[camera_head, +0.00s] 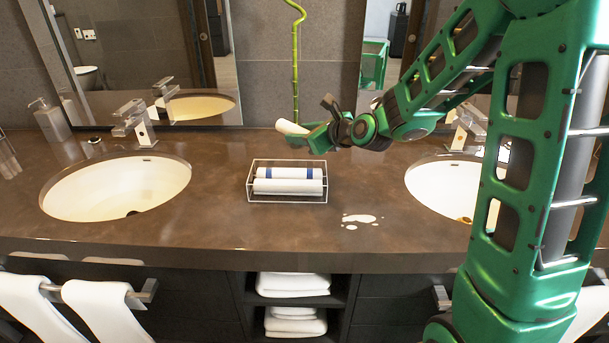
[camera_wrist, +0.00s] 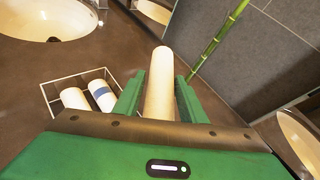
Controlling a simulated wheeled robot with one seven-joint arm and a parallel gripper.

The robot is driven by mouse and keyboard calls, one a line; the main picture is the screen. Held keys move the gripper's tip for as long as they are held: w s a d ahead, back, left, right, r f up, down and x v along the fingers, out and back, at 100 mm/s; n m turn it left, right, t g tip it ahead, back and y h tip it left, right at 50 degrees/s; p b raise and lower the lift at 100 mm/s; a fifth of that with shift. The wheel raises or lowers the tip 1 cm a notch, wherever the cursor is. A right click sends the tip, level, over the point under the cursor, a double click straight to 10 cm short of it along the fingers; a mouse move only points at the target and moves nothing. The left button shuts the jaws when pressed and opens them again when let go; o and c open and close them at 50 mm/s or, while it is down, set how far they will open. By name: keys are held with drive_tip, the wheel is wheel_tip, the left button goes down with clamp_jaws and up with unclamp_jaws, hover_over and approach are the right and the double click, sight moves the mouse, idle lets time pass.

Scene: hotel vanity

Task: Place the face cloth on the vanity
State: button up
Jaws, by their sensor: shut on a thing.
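My gripper (camera_head: 310,137) is shut on a rolled white face cloth (camera_head: 291,127), held above the back of the vanity. In the wrist view the face cloth (camera_wrist: 160,85) stands out lengthwise between the two green fingers of my gripper (camera_wrist: 159,97). The vanity (camera_head: 215,215) is a brown stone counter with two sinks. A wire basket (camera_head: 262,199) sits on it between the sinks, in front of my gripper. In the wrist view the basket (camera_wrist: 50,104) is left of my gripper.
A white spill (camera_head: 360,218) lies right of the basket. The left sink (camera_head: 115,188) and right sink (camera_head: 432,187) flank the middle. The counter between left sink and basket is clear.

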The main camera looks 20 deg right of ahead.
hover_over(336, 168)
wheel_tip(336, 168, down, 7)
drive_tip(key=shift+w+r, duration=0.1)
drive_tip(key=shift+f, duration=2)
drive_tip(key=o, duration=0.9)
drive_tip(key=shift+c, duration=0.2)
